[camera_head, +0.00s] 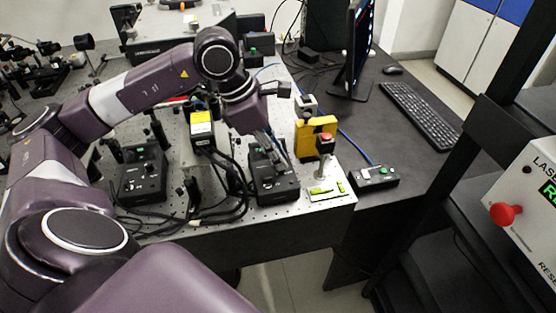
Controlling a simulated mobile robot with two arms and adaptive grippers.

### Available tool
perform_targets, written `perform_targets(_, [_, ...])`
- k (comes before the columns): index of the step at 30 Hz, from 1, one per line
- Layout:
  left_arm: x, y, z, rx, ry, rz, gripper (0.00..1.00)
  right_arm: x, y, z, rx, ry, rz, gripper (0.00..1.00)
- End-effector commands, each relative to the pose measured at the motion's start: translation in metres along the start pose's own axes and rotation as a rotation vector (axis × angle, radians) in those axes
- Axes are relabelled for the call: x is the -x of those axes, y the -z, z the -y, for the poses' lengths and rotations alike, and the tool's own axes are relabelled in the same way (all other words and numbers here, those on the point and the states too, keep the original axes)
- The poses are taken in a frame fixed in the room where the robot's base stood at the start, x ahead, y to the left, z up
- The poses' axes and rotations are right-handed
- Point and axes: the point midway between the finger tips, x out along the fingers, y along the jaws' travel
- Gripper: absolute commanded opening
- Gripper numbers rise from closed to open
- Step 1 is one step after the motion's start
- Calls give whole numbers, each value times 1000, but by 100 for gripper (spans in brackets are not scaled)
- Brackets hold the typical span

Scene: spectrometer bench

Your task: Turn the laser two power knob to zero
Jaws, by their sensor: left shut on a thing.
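A black control box (276,189) with small knobs on its face stands near the front right of the perforated optical bench. My left gripper (277,158) reaches down onto this box from above, its fingers shut on a small knob there; the fingers hide the knob. A similar black control box (143,178) with a green light stands further left, apart from the gripper. I cannot read labels on either box, so which one is laser two does not show. My right gripper is not in view.
Black cables (225,205) loop between the two boxes. A small black box (374,178), a keyboard (421,120) and a monitor (358,45) are on the dark table.

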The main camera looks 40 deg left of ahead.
Motion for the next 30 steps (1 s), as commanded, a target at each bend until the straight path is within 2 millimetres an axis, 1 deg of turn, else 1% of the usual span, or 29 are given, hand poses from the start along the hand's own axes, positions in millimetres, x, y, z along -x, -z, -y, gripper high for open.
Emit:
perform_targets(1, [-1,0,0,25,-16,2,0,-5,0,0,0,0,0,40])
perform_targets(3, [-1,0,0,62,-30,3,0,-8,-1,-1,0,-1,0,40])
perform_targets(11, [1,-1,0,149,-66,4,0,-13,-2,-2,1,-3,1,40])
perform_targets(26, [2,-1,0,170,-74,3,0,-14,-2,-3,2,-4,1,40])
perform_targets(27, [2,-1,0,170,-74,4,16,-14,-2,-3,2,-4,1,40])
perform_targets(30, [2,-1,0,169,-73,3,28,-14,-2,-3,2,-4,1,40])
